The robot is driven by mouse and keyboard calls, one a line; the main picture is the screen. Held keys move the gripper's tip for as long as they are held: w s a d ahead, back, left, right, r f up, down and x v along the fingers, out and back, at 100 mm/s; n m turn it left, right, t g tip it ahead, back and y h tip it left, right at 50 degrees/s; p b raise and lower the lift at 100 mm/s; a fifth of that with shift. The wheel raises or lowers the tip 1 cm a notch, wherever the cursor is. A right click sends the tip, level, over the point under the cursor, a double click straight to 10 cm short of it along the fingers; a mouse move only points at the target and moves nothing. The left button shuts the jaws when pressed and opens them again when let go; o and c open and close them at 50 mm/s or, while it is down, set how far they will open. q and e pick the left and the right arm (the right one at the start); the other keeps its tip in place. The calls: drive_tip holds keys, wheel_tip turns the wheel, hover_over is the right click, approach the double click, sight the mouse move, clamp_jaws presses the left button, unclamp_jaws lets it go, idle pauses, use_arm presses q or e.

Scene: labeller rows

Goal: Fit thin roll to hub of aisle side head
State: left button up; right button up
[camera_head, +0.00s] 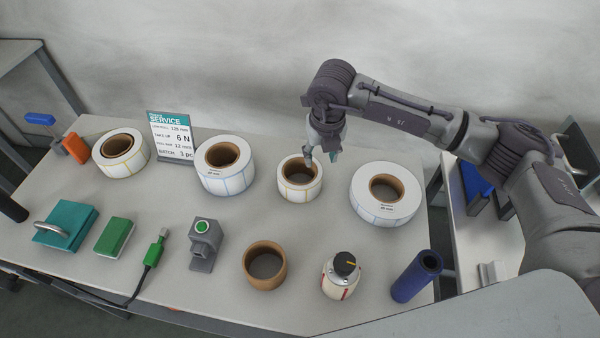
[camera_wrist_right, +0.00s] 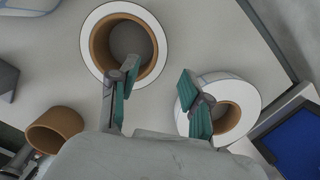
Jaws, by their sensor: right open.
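Four white label rolls with brown cores stand in a row on the table. The narrowest-looking one, likely the thin roll (camera_head: 287,191), is third from the left and shows in the right wrist view (camera_wrist_right: 90,43). My right gripper (camera_head: 321,155) is open above its right side. In the right wrist view, one finger of my right gripper (camera_wrist_right: 158,92) overlaps the roll's near rim; contact cannot be told. The other finger is to the right, over the neighbouring roll (camera_wrist_right: 248,98). No labeller head or hub is recognisable. My left gripper is out of view.
The larger right roll (camera_head: 372,207) stands close beside. Two more rolls (camera_head: 225,183) (camera_head: 120,165) and a service sign (camera_head: 172,138) are left. In front are a brown core (camera_head: 264,283), a grey stand (camera_head: 205,252), a knob-topped device (camera_head: 338,282) and a blue tube (camera_head: 408,283).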

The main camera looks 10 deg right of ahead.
sight(318, 167)
drive_tip(key=shift+w+f, duration=0.25)
drive_tip(key=shift+f, duration=0.95)
drive_tip(key=shift+w+f, duration=0.1)
drive_tip(key=shift+f, duration=0.15)
wheel_tip(318, 167, down, 4)
drive_tip(key=shift+w+a+f+p, duration=0.1)
drive_tip(key=shift+w+p, duration=0.05)
drive_tip(key=shift+p, duration=0.7)
drive_tip(key=shift+w+f, duration=0.1)
drive_tip(key=shift+f, duration=0.4)
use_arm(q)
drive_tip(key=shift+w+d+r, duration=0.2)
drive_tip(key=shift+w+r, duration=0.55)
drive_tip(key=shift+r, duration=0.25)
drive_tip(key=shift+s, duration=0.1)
use_arm(e)
clamp_jaws()
